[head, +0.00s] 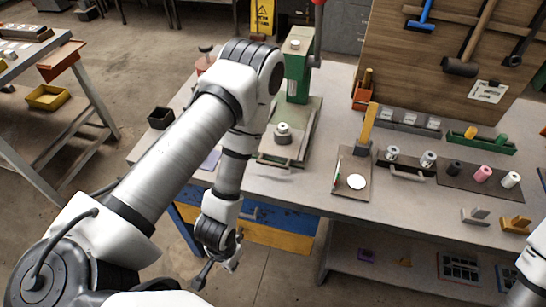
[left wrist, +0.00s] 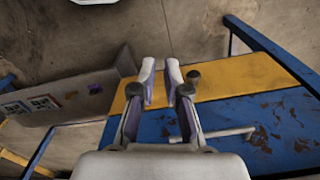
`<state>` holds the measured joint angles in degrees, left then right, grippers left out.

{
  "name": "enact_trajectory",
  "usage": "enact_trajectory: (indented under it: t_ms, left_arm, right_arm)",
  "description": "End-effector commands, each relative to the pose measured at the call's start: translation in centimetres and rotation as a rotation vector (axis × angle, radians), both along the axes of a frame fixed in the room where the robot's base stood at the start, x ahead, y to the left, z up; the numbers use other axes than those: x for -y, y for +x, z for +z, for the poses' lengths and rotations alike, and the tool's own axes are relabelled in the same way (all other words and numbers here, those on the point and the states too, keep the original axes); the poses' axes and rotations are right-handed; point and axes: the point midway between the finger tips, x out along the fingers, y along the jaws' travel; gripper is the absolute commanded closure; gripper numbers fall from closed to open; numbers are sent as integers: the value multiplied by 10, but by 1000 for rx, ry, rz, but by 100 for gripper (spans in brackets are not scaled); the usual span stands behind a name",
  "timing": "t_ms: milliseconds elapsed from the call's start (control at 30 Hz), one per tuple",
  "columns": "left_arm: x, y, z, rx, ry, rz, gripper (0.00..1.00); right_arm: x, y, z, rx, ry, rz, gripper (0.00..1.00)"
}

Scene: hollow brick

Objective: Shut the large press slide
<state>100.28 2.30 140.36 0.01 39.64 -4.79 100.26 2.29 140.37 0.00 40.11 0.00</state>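The large green press (head: 298,75) stands on the workbench in the head view, with a lever and red knob at its top. Its slide (head: 268,150) sticks out toward the bench's front edge. It carries a round grey metal part (head: 283,134) and has a bar handle (head: 273,161) at its front. My left gripper (head: 222,270) hangs low in front of the bench, apart from the slide. In the left wrist view its fingers (left wrist: 161,70) stand apart with nothing between them. My right gripper is out of view; only part of the right arm shows at bottom right.
Blue and yellow drawers (head: 262,222) sit under the bench front; the blue one's handle (left wrist: 215,134) shows in the left wrist view. A tray with a white disc (head: 357,182) lies right of the press. A black bin (head: 161,118) stands at the bench's left end.

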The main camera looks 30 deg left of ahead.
Motion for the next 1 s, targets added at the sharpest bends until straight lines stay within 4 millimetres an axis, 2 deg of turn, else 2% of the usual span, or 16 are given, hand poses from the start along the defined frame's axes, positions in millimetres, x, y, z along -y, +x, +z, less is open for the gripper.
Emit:
enact_trajectory:
  t_ms: [67, 133, 200, 267, 300, 367, 433, 500, 533, 600, 700, 800, 900, 1000]
  left_arm:
    - [3, -10, 0, -43, -20, -174, 100]
    - [12, -25, 2, -104, -87, -456, 100]
    - [21, -44, 6, -165, -199, -825, 100]
    - [26, -49, 14, -174, -300, -1174, 100]
    - [27, -44, 23, -158, -354, -1418, 100]
    - [23, -27, 38, -116, -406, -1802, 100]
    - [11, 9, 66, -66, -391, -2278, 100]
    - [-3, 50, 97, -60, -288, -2634, 100]
    - [-8, 68, 112, -68, -221, -2737, 100]
    - [-16, 106, 149, -81, -36, -2854, 100]
    - [-16, 144, 195, -51, 197, -2867, 100]
    - [-16, 160, 224, -32, 321, -2852, 100]
    - [-16, 164, 229, -25, 357, -2845, 100]
    - [-17, 166, 217, -24, 354, -2844, 100]
  right_arm:
    - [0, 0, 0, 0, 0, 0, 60]
    - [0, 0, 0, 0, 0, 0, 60]
    - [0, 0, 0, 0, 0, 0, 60]
    - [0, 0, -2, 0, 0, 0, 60]
    - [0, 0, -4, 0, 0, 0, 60]
    - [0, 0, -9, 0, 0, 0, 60]
    - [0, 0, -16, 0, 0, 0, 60]
    - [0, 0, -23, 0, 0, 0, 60]
    - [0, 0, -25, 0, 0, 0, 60]
    - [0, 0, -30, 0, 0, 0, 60]
    - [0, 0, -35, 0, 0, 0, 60]
    - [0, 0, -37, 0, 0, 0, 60]
    - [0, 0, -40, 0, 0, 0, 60]
    - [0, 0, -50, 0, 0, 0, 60]
